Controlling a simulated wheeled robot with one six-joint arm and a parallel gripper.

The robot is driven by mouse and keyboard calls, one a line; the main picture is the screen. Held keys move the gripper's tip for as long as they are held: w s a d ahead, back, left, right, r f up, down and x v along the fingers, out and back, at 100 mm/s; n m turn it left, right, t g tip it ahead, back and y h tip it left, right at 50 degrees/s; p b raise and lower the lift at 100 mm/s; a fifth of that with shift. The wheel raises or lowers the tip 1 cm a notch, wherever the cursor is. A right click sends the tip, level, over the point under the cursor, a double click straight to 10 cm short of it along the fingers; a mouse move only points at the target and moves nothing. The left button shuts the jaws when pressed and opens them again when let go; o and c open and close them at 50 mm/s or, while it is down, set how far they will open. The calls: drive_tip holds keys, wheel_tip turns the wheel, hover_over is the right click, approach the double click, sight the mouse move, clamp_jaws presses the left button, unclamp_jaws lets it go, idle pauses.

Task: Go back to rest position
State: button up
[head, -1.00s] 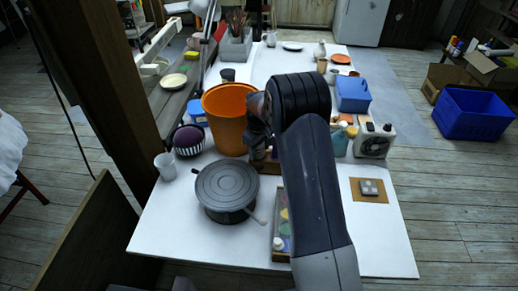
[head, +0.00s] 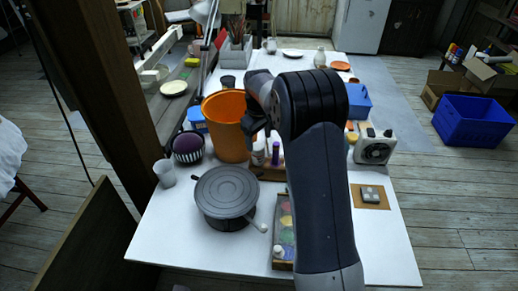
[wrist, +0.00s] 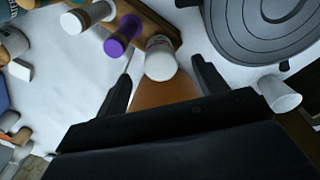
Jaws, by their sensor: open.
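My gripper (wrist: 161,68) is open, and its two black fingers stand apart with nothing held between them. In the head view the end of my arm hangs in front of the orange bucket (head: 223,132), above a small wooden rack (head: 270,174). The rack holds a white bottle (head: 258,153) and a purple-capped bottle (head: 276,153). In the wrist view a white round-topped bottle (wrist: 160,62) shows beyond the fingertips, with the purple bottle (wrist: 122,37) to its left. My arm hides part of the table's middle.
A paint tray (head: 284,240) lies by my arm. A white timer-like box (head: 374,148) and blue bin (head: 355,100) stand right.

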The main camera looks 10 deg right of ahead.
drive_tip(key=shift+r, duration=0.95)
drive_tip(key=shift+f, duration=0.1)
drive_tip(key=f, duration=0.3)
drive_tip(key=f+p, duration=0.1)
drive_tip(key=f, duration=0.6)
drive_tip(key=shift+w+d+f, duration=0.1)
drive_tip(key=shift+w+f, duration=0.25)
drive_tip(key=shift+r+p, duration=0.35)
drive_tip(key=shift+r, duration=0.1)
drive_tip(key=shift+f, duration=0.1)
